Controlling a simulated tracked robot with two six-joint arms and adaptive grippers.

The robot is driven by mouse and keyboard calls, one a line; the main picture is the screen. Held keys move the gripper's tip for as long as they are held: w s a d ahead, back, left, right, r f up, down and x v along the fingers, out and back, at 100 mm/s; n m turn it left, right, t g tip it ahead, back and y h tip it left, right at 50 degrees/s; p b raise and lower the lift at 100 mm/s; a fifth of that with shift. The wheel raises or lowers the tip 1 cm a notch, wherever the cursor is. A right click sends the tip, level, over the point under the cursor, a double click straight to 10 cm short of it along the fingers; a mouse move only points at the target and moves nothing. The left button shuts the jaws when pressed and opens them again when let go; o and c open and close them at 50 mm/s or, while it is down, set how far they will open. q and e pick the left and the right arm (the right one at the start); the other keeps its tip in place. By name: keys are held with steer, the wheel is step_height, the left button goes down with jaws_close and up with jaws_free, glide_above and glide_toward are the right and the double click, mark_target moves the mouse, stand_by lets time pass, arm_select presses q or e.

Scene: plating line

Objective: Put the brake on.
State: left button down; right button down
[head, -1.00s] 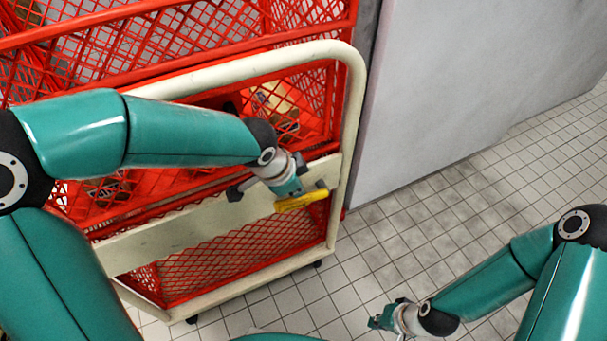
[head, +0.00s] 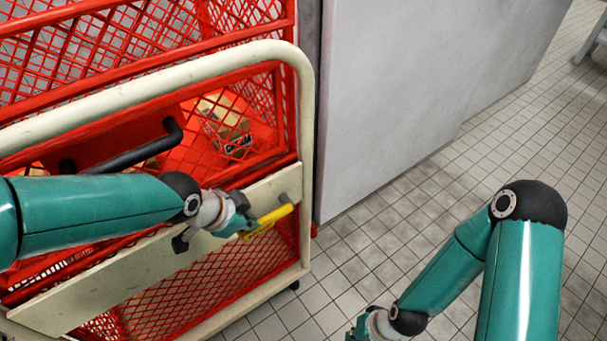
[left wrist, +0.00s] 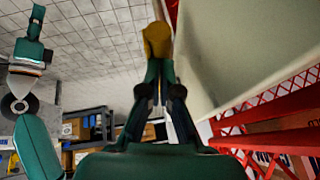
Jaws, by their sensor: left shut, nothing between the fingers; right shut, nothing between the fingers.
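The brake lever, a yellow bar (head: 268,221), sits on the cream cross panel (head: 95,278) of the red mesh cart, near its right end. Its far end is by a grey stub on the panel. My left gripper (head: 242,231) is shut and empty, at the lever's near end. In the left wrist view the yellow lever (left wrist: 157,40) shows right beyond the closed fingertips (left wrist: 158,66), which seem to touch it. My right gripper (head: 360,331) is shut and empty, low over the floor, away from the cart.
The cart's cream tube frame (head: 304,120) and red mesh (head: 190,290) stand close behind my left arm. A black handle (head: 130,157) and boxes (head: 225,125) show there. A grey wall block (head: 400,90) stands right of the cart. Tiled floor (head: 440,185) is free at right.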

arm_select(q)
steer(key=shift+s+a+f, duration=0.15)
steer(key=shift+s+f, duration=0.15)
steer(key=shift+f, duration=0.2)
steer(key=p+v, duration=0.4)
steer(key=v, duration=0.9)
steer(key=shift+s+a, duration=0.2)
steer(key=shift+a, duration=0.15)
steer(key=shift+r, duration=0.1)
